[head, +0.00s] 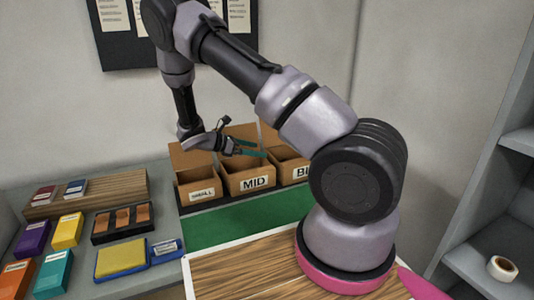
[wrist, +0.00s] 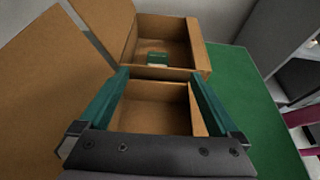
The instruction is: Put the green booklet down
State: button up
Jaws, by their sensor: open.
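My gripper (head: 257,149) hangs over the cardboard boxes at the back, by the box marked MID (head: 249,181). In the wrist view its two green fingers (wrist: 156,78) are spread apart with nothing between them. A small green thing with a white patch, apparently the green booklet (wrist: 157,59), lies inside the farther box (wrist: 170,23), beyond the fingertips. It is apart from the fingers. I cannot tell for sure which labelled box that is. The head view does not show the booklet; box walls or my arm may hide it.
The SMALL box (head: 200,190) stands left of MID; a third box (head: 290,170) is partly behind my arm. A green strip (head: 240,221) runs in front. Coloured packs, a dark tray (head: 122,222) and a wooden board (head: 90,193) occupy the left. A tape roll (head: 502,268) is at right.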

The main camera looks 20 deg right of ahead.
jog(key=s+a+r+m+t+y, duration=0.1)
jog(key=s+r+m+t+y, duration=0.1)
jog(key=s+r+m+y, duration=0.3)
jog(key=s+a+r+m+t+y, duration=0.2)
jog(key=s+r+m+y, duration=0.3)
jog(key=s+r+m, duration=0.5)
jog(key=s+a+r+m+t+y, duration=0.1)
jog(key=s+r+m+y, duration=0.4)
jog(key=s+r, duration=0.6)
notch_tip(320, 180, up, 9)
jog(key=m+t, duration=0.1)
jog(key=m, duration=0.1)
jog(key=shift+s+a+m+t, duration=0.3)
jog(key=shift+s+a+t, duration=0.05)
jog(key=shift+a+t, duration=0.05)
